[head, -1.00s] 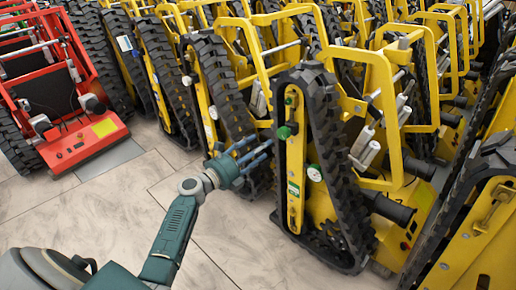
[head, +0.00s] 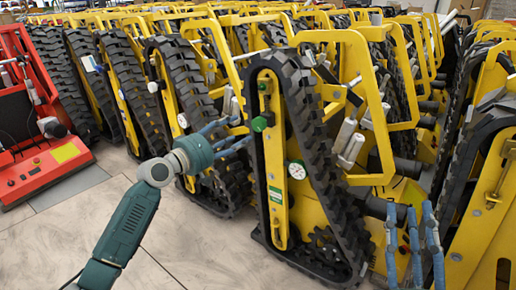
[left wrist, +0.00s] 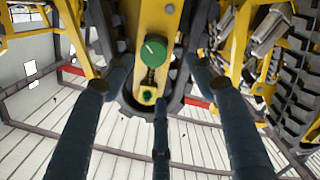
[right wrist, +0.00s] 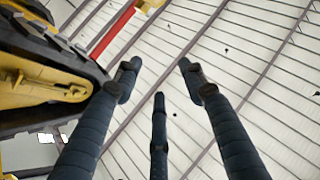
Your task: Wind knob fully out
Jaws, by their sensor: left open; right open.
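The round green knob (head: 262,122) sits on the yellow side plate of the nearest tracked carrier (head: 274,180), above a small white dial. In the left wrist view the knob (left wrist: 153,52) has a pale line on its face, with a slotted opening and a smaller green piece below it. My left gripper (head: 238,132) is open, its three blue fingers pointing toward the knob from the left. The fingers appear spread around it without touching. My right gripper (head: 410,208) is open and empty, fingers up, in front of the carrier's right side; it also shows in the right wrist view (right wrist: 160,72).
Several yellow tracked carriers stand close together behind. Another yellow carrier (head: 485,215) stands close at the right, by my right gripper. A red carrier (head: 42,165) stands at the left. Pale tiled floor (head: 70,235) is clear in front at the left.

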